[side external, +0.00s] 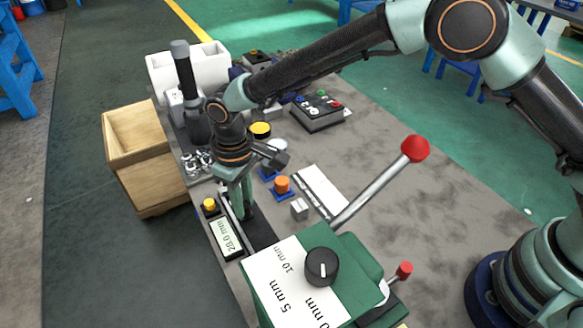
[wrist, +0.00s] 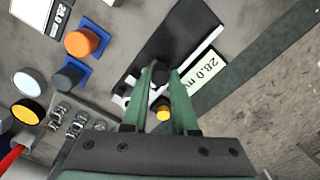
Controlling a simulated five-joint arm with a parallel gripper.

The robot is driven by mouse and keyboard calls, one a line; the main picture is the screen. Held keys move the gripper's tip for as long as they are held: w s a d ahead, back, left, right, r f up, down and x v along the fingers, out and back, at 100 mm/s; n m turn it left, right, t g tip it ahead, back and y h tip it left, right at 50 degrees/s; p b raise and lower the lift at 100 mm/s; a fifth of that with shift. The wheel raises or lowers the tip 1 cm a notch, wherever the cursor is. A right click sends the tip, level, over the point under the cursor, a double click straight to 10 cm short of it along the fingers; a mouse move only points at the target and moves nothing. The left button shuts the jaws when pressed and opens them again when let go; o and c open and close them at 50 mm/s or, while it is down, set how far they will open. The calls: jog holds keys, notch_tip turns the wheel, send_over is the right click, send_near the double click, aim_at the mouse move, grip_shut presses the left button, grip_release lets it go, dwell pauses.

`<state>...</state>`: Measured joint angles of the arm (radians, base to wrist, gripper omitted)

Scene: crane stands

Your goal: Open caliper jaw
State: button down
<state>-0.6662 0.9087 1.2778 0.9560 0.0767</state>
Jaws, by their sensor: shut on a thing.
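The caliper lies on a black base plate (side external: 262,236) near the left edge of the table; the plate also shows in the wrist view (wrist: 185,45). Its display (side external: 228,238) reads 28.0 mm, also readable in the wrist view (wrist: 207,72). A yellow button (side external: 210,205) sits by the display end, seen between my fingers in the wrist view (wrist: 163,114). My gripper (side external: 243,208) points down over the caliper. In the wrist view its green fingers (wrist: 161,80) are shut on a dark knob (wrist: 160,73) of the caliper. The jaw gap is partly hidden by the fingers.
A green lever box (side external: 310,275) with a red-knobbed lever stands in front. Orange (side external: 282,185) and yellow (side external: 260,130) buttons and a button box (side external: 318,112) lie to the right and behind. A wooden crate (side external: 150,180) stands left of the table. Metal parts (side external: 197,163) lie nearby.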

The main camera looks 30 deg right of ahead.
jog(key=shift+r, duration=0.1)
dwell(0.4)
jog(key=shift+s+a, duration=0.1)
jog(key=shift+s, duration=1.25)
jog(key=c, duration=0.7)
grip_release()
notch_tip(320, 180, up, 12)
jog(key=shift+r, duration=0.1)
